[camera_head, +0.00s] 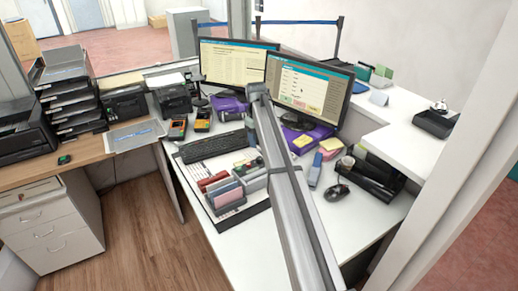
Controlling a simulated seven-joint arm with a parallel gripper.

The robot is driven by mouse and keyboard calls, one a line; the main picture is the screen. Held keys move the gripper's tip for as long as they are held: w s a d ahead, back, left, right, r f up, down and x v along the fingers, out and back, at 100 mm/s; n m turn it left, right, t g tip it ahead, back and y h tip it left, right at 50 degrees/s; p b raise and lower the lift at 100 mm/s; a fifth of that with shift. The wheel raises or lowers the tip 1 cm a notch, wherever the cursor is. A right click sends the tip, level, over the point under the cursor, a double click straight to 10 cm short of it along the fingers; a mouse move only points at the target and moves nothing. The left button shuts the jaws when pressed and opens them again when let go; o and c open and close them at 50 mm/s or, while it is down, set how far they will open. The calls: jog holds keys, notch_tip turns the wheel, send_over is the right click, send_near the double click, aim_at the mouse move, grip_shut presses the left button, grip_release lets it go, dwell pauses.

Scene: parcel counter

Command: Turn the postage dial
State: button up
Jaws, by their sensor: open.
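I cannot make out the postage dial. My grey arm rises from the bottom edge and crosses the middle of the white desk (231,246). I cannot make out my gripper's fingers anywhere in this view. A small grey box (252,181) stands on the desk at the left edge of my arm, and the arm hides part of it. I cannot tell whether it carries a dial.
Two monitors (238,64) (305,88) stand at the back. Red and blue-grey blocks (225,193) sit left of my arm. A mug (345,163), a mouse (339,191) and a black tray (372,178) are to its right. The desk's front is mostly clear.

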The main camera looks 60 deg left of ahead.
notch_tip(320, 180, up, 4)
jog(key=shift+s+r, duration=0.1)
jog(key=shift+r, duration=0.15)
dwell(0.5)
